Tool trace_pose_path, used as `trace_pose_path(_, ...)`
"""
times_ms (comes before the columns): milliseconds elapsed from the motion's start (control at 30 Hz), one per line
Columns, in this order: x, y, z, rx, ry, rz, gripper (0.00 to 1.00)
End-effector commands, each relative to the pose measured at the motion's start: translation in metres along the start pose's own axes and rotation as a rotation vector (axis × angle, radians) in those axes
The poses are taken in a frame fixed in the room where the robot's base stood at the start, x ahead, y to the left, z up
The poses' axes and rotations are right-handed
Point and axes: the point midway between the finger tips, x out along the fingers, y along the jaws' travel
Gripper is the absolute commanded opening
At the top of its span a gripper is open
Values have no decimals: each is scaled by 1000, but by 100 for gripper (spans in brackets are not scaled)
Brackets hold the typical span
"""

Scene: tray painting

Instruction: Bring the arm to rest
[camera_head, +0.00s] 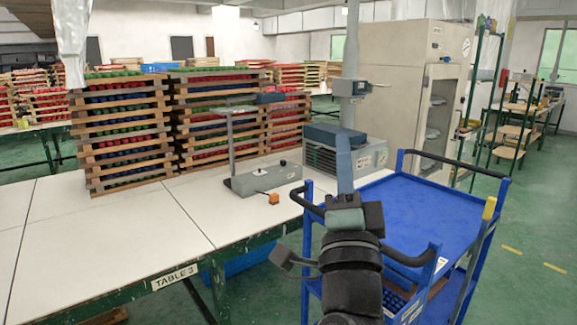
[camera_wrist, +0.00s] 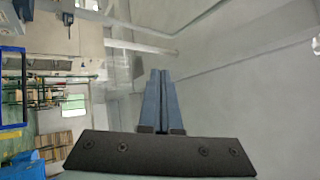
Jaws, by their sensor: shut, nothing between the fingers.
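My gripper (camera_head: 344,138) shows in the head view, pointing up at the end of my dark arm, in front of the blue cart and the grey machine behind. Its two blue-grey fingers are together with nothing between them. In the wrist view, my gripper (camera_wrist: 160,72) also shows shut and empty, with the fingertips against the pale ceiling. The wrist view is turned on its side, with the room along its left edge. My gripper touches nothing that I can see.
A blue cart (camera_head: 425,177) with black handles stands close on the right. The white table (camera_head: 130,235) carries stacked wooden trays (camera_head: 122,130), a grey stand (camera_head: 262,180) and a grey machine (camera_head: 362,160). A tall cabinet (camera_head: 400,65) stands behind. Green floor (camera_head: 535,220) is open at right.

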Motion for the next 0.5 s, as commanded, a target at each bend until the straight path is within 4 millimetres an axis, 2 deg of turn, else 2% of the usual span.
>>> trace_pose_path(33, -1, -43, 4, -173, -20, -55, 0)
trace_pose_path(100, -8, -91, 11, -412, -29, -109, 0)
trace_pose_path(200, -23, -146, 13, -703, -4, -161, 0)
trace_pose_path(300, -41, -190, 10, -945, 47, -190, 0)
trace_pose_path(467, -78, -247, -4, -1262, 164, -195, 0)
trace_pose_path(500, -65, -259, -8, -1262, 158, -188, 0)
